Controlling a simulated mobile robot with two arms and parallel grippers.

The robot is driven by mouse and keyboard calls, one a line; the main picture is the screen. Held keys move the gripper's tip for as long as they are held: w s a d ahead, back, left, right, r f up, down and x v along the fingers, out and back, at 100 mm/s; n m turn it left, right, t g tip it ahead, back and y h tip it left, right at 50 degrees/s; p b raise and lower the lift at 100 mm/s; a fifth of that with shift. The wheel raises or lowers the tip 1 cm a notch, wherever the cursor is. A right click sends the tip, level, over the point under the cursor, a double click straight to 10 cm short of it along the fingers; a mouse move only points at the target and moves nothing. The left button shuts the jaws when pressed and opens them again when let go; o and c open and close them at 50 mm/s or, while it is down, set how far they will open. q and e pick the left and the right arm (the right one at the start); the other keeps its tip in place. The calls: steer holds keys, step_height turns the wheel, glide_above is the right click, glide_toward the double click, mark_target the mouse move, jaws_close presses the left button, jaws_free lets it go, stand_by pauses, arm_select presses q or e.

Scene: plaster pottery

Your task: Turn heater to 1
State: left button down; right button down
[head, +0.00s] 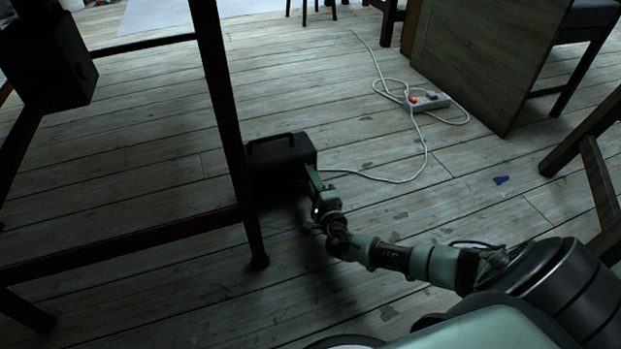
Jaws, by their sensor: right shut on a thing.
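The heater (278,160) is a small black box with a handle on top. It stands on the wooden floor, partly behind a dark table leg. My right gripper (312,172) is at the heater's right end face, touching it or very close. It is shut on a small part there, likely the heater's knob, which the gripper hides. The knob's setting cannot be read. My left gripper is not in view.
A dark table frame (222,95) stands at left, its leg close to the heater. A white cable (385,179) runs from the heater across the floor to a power strip (428,101). A wooden cabinet (480,60) and chairs stand at right.

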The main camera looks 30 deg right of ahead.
steer(key=m, duration=0.3)
steer(key=shift+a, duration=0.1)
steer(key=m, duration=0.5)
steer(key=shift+m, duration=0.3)
stand_by(0.4)
steer(key=c, duration=1)
jaws_free()
steer(key=shift+c, duration=0.2)
steer(key=shift+s, duration=0.1)
